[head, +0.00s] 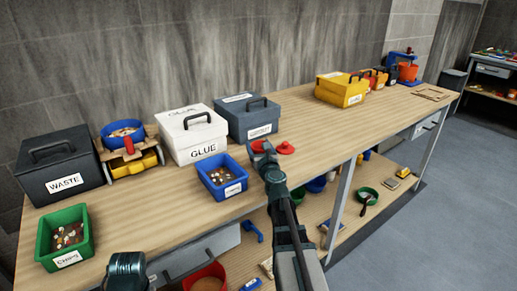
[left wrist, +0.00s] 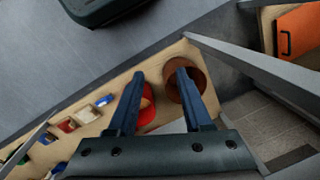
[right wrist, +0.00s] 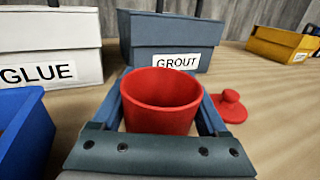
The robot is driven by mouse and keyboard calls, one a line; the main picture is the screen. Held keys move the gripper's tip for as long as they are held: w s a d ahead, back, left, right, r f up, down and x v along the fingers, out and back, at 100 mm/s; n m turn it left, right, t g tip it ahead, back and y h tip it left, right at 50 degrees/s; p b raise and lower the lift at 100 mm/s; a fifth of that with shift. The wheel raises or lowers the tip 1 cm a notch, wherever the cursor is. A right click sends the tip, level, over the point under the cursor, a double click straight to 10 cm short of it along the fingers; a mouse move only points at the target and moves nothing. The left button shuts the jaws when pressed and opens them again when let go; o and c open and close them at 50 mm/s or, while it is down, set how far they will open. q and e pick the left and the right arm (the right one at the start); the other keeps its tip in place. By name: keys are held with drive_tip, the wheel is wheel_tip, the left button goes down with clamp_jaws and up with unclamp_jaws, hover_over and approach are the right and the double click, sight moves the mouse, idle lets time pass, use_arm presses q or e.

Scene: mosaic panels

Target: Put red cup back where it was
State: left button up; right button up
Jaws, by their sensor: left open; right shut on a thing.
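The red cup (right wrist: 162,105) stands upright between the fingers of my right gripper (right wrist: 162,90) in the right wrist view. The gripper is shut on it, low over or on the bench top (head: 130,195). In the head view my right gripper (head: 264,148) hides most of the cup. A red knobbed lid (right wrist: 230,106) lies flat on the bench just right of the cup; it also shows in the head view (head: 286,148). My left gripper (left wrist: 160,76) is open and empty above the lower shelf, over a red object (left wrist: 147,104) and a brownish-orange pot (left wrist: 190,82).
The grey GROUT box (right wrist: 170,42) stands just behind the cup, the white GLUE box (head: 193,135) to its left. A blue bin (head: 222,175) is left of my right gripper. The bench is clear between the lid and the yellow box (head: 341,90).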

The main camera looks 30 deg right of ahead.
use_arm(q)
drive_tip(key=shift+f, duration=0.1)
use_arm(e)
drive_tip(key=shift+f, duration=0.15)
drive_tip(key=o, duration=1.6)
drive_tip(key=shift+c, duration=0.2)
